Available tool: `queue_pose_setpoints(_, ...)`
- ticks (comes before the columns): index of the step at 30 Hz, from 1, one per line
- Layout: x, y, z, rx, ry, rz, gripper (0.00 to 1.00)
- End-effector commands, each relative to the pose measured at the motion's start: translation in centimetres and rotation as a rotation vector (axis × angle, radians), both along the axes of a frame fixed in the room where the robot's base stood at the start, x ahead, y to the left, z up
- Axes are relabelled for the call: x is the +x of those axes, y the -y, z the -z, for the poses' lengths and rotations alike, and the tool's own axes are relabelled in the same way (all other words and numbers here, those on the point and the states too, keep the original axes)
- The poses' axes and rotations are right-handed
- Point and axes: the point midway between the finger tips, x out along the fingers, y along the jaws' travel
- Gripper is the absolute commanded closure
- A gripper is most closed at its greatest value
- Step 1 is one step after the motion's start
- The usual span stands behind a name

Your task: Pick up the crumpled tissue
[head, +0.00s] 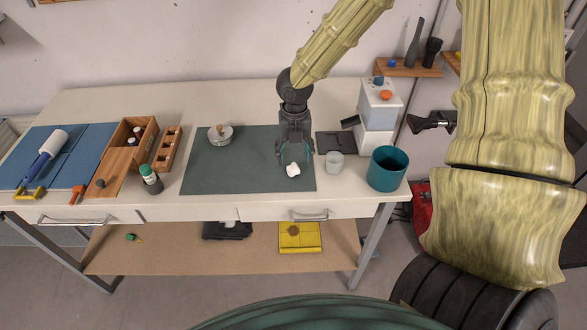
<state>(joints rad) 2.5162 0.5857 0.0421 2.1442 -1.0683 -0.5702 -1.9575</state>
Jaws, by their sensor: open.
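The crumpled tissue (293,170) is a small white lump on the dark green mat (230,172), near the mat's right front part. My gripper (295,160) hangs down from above with its fingers open, just over and behind the tissue. The fingertips appear to be on either side of the tissue or slightly behind it. I cannot tell whether they touch it.
A grey cup (335,162) and a teal bin (388,169) stand right of the mat. A white dispenser (378,110) is behind them. A small round dish (220,134) sits on the mat's left back. A green-capped bottle (151,179) and wooden box (130,138) are left.

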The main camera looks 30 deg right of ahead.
Motion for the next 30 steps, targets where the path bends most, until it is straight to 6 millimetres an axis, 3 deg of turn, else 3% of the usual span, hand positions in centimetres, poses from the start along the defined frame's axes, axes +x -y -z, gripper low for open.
queue_pose_setpoints(7,0.1,-0.1,1.0,0.000,-0.002,0.001,0.39)
queue_pose_setpoints(21,0.3,-0.2,4.8,0.000,-0.001,0.000,0.39)
queue_pose_setpoints(30,0.4,-0.2,5.3,0.000,0.001,0.001,0.39)
